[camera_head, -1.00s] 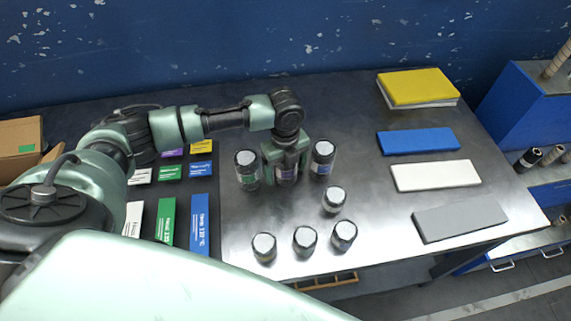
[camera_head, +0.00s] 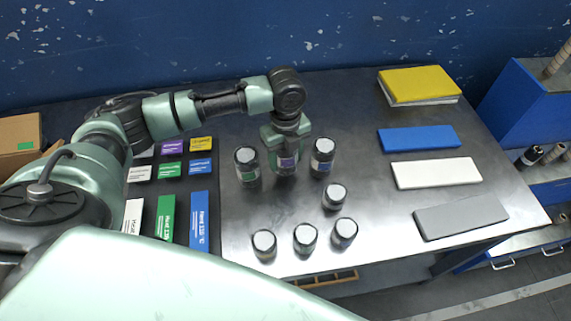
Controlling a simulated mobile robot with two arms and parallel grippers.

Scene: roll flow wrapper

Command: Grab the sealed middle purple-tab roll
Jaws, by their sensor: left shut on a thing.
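The purple-tab roll (camera_head: 287,161) is dark, with a purple label, and stands in the middle of the back row on the metal table. My left gripper (camera_head: 286,150) reaches down over it from above and is shut on it, hiding its top. A green-tab roll (camera_head: 247,166) stands just to its left. A roll with a blue tab (camera_head: 322,157) stands just to its right. Both are upright with pale caps and close to the gripper. My right gripper is not in view.
A single roll (camera_head: 334,197) and a front row of rolls (camera_head: 305,239) stand nearer. Blue (camera_head: 419,140), white (camera_head: 436,174) and grey (camera_head: 460,217) slabs and a yellow-topped stack (camera_head: 418,86) lie right. Coloured cards (camera_head: 199,222) lie left. Table is clear between rolls and slabs.

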